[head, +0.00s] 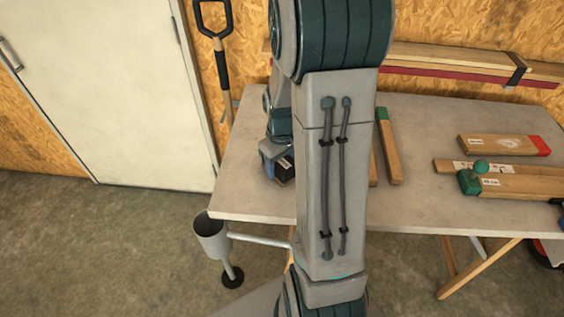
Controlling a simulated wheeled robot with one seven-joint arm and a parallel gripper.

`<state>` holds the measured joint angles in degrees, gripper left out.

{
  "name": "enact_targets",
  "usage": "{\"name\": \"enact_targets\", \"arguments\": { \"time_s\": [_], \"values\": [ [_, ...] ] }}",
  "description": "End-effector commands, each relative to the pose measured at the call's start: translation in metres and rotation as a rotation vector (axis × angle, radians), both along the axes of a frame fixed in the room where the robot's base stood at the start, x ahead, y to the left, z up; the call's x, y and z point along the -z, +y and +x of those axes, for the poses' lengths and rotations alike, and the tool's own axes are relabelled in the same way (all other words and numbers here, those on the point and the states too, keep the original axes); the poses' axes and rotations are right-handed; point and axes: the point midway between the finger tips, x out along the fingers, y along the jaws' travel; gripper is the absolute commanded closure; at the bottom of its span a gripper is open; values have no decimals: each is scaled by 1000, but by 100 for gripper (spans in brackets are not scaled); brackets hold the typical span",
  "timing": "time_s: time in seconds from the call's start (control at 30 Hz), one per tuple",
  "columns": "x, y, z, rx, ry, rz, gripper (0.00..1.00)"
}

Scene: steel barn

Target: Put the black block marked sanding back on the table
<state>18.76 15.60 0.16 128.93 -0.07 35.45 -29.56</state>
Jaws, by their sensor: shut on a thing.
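The black block (285,172) with a white label shows just left of my arm, over the left part of the grey table (245,188). The label is too small to read. My gripper (278,165) is shut on the block. The arm hides part of the gripper and the block's right side. I cannot tell whether the block touches the tabletop or hangs just above it.
Wooden pieces lie right of my arm: a green-ended one (391,150), a red-ended one (500,145) and labelled boards (520,183) with a green knobbed tool (470,180). A grey cup on a stand (211,236) is at the table's front left. The table's left front is clear.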

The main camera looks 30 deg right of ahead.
Motion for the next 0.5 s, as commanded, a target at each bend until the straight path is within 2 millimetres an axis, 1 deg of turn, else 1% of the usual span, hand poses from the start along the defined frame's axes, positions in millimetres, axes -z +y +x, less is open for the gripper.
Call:
{"name": "enact_targets", "arguments": {
  "time_s": [0.1, 0.13, 0.17, 0.2, 0.5],
  "values": [
    [5, 0, 0, 0, 0, 0, 64],
    [3, 0, 0, 0, 0, 0, 34],
    [3, 0, 0, 0, 0, 0, 26],
    [3, 0, 0, 0, 0, 0, 20],
    [1, 0, 0, 0, 0, 0, 20]
  ]
}}
